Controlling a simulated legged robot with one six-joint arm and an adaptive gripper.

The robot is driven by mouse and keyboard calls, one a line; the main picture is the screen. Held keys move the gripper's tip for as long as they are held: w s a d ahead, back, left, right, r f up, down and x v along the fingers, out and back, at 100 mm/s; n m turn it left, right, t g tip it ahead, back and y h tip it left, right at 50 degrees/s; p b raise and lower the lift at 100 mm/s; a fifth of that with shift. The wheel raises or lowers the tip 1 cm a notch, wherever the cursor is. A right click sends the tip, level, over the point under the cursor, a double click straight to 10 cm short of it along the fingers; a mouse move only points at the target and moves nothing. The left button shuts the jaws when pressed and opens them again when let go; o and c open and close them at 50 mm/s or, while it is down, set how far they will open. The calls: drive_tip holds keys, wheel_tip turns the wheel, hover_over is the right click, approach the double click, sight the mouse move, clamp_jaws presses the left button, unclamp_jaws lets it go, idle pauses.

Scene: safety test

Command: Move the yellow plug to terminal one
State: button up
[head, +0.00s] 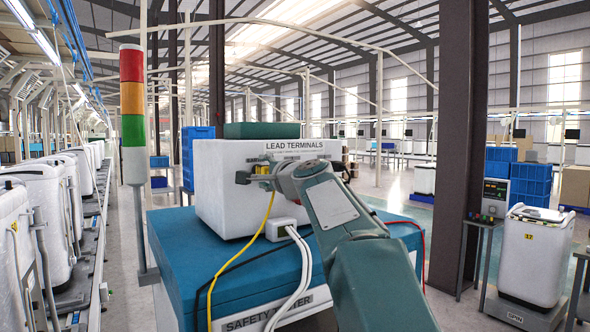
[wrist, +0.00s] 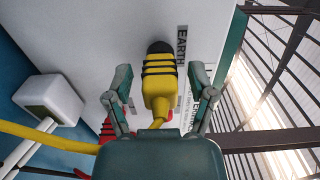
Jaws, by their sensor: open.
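The yellow plug (wrist: 158,85) has black bands and a black tip. In the wrist view its tip meets the white terminal box beside the EARTH label (wrist: 182,45); how deep it sits I cannot tell. It also shows small in the head view (head: 262,169). My gripper (wrist: 160,78) is open, with one finger on each side of the plug and gaps visible. In the head view my gripper (head: 264,176) is at the front of the white box (head: 235,212) labelled LEAD TERMINALS. No label for terminal one is readable.
A yellow cable (head: 243,250) hangs from the plug over the blue tester (head: 190,258). A white block connector (wrist: 50,100) with white cables is left of the plug. A red part (wrist: 107,130) shows partly behind my gripper. A signal tower (head: 132,110) stands at the left.

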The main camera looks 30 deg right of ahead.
clamp_jaws()
drive_tip(key=shift+s, duration=0.15)
drive_tip(key=shift+s, duration=2.85)
